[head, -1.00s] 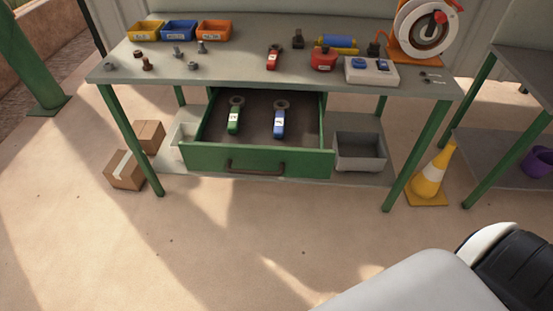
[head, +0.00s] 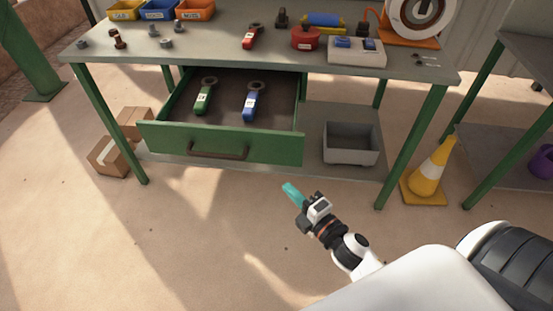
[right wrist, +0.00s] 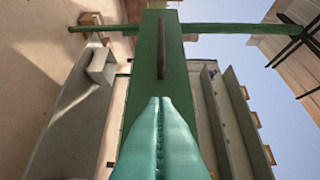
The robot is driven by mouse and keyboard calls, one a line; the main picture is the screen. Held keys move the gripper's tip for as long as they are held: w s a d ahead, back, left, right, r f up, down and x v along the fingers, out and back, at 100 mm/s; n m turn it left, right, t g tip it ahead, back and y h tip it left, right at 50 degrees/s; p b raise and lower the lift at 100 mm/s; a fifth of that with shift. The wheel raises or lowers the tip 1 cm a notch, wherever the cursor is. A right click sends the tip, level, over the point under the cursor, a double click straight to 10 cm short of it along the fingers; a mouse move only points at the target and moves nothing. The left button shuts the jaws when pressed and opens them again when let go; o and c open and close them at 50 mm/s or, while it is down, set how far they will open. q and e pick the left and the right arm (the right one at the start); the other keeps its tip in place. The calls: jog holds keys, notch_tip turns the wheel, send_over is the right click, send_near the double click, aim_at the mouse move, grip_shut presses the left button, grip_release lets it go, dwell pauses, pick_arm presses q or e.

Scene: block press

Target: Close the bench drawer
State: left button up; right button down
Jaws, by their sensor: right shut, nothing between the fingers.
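The green bench drawer (head: 222,143) stands pulled out under the bench top, with a dark bar handle (head: 218,149) on its front. Inside it lie a green-handled wrench (head: 203,98) and a blue-handled wrench (head: 250,104). My right gripper (head: 291,192) is shut and empty, in front of the drawer and to the lower right of its front, apart from it in the head view. In the right wrist view, the teal fingers (right wrist: 159,103) are together and point at the green drawer front (right wrist: 152,75), with the handle (right wrist: 161,48) just beyond the tips. My left gripper is not in view.
The workbench top (head: 215,52) holds bins, bolts, a red tool and a cable reel. A grey bin (head: 350,143) stands on the lower shelf right of the drawer. Cardboard boxes (head: 108,157) lie at left, a yellow cone (head: 428,177) at right. The floor before the drawer is clear.

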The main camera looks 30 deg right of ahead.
send_near(265, 150)
jog(key=w+a, duration=0.3)
jog(key=a, duration=0.1)
jog(key=shift+w+d+p, duration=0.55)
jog(key=shift+w+d, duration=0.8)
jog(key=shift+w, duration=0.05)
jog(key=shift+d, duration=0.1)
